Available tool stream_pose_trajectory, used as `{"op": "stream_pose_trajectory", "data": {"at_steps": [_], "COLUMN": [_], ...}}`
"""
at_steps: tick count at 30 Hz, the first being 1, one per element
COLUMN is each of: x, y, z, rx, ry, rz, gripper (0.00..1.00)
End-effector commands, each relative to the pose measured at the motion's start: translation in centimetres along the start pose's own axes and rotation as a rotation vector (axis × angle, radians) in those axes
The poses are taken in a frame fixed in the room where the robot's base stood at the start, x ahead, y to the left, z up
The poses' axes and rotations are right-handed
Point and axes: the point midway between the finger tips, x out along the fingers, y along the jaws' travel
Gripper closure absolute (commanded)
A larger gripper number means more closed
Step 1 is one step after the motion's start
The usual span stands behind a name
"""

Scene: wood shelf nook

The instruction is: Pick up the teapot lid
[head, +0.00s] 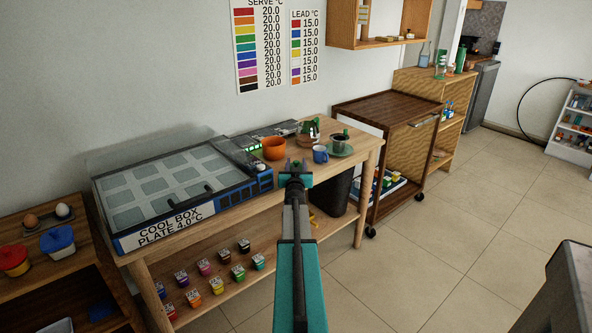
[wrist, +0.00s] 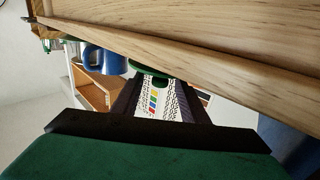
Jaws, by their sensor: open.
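A small brown and green pot (head: 308,130), which looks like the teapot, stands near the back of the wooden table. It is too small to tell its lid apart. My gripper (head: 296,168) is open and empty, at the table's front edge, nearer to me than the pot. In the wrist view my gripper (wrist: 155,100) shows two dark fingers spread apart with nothing between them but background. The teapot lid cannot be made out in the wrist view.
A blue mug (head: 320,154), an orange pot (head: 274,148) and a green saucer (head: 342,151) with a dark cup (head: 340,140) stand close by. A cool box (head: 180,190) fills the table's left. The table edge (wrist: 200,50) runs close above the fingers in the wrist view.

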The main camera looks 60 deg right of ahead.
Motion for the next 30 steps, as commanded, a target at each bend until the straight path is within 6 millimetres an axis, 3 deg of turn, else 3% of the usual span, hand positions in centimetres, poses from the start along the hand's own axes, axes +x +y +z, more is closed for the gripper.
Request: {"op": "stream_pose_trajectory", "data": {"at_steps": [11,30], "x": [0.4,5.0], "y": [0.1,0.1], "z": [-0.1,-0.1], "rx": [0.0,0.0], "ry": [0.0,0.0], "rz": [0.001,0.002], "gripper": [0.6,0.6]}}
